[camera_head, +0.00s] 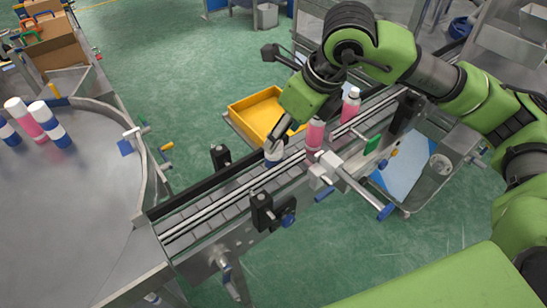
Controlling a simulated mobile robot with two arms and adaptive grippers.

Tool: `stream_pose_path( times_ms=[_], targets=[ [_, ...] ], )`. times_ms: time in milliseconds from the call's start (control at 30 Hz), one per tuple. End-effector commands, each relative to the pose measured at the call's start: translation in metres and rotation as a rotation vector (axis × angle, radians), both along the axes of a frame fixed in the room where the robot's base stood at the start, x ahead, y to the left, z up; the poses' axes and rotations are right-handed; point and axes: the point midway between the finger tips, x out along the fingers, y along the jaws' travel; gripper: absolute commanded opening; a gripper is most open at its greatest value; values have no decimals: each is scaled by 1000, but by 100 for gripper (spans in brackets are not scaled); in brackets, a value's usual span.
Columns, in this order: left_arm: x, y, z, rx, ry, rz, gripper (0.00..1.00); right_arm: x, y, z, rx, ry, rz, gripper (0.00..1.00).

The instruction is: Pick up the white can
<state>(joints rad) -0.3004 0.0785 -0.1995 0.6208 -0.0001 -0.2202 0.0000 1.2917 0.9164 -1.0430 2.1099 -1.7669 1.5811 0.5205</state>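A white can with a blue band (272,157) stands upright on the conveyor, partly hidden by my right gripper. My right gripper (275,143) reaches down to the can's upper part from the back right. Its fingers are small and overlap the can, so I cannot tell whether they are closed on it. My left gripper is not in view.
The conveyor (200,212) has side rails and black sensor blocks. Pink cans (314,134) (350,106) stand further along it. A yellow tray (262,112) lies behind. Several cans (46,122) stand on the round metal table (65,215) at left.

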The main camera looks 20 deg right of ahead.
Motion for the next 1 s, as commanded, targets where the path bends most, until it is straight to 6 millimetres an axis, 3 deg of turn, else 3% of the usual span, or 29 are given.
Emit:
stream_pose_path(
  times_ms=[267,433,600,867,1000],
  targets=[
    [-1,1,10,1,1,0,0,7,5,-20,1,2,2,50],
    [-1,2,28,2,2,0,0,14,11,-41,1,6,3,50],
    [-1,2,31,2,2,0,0,21,15,-60,2,1,2,50],
    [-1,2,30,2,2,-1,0,22,15,-64,2,-1,3,50],
    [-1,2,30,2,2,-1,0,22,15,-63,2,-1,3,14]
  ],
)
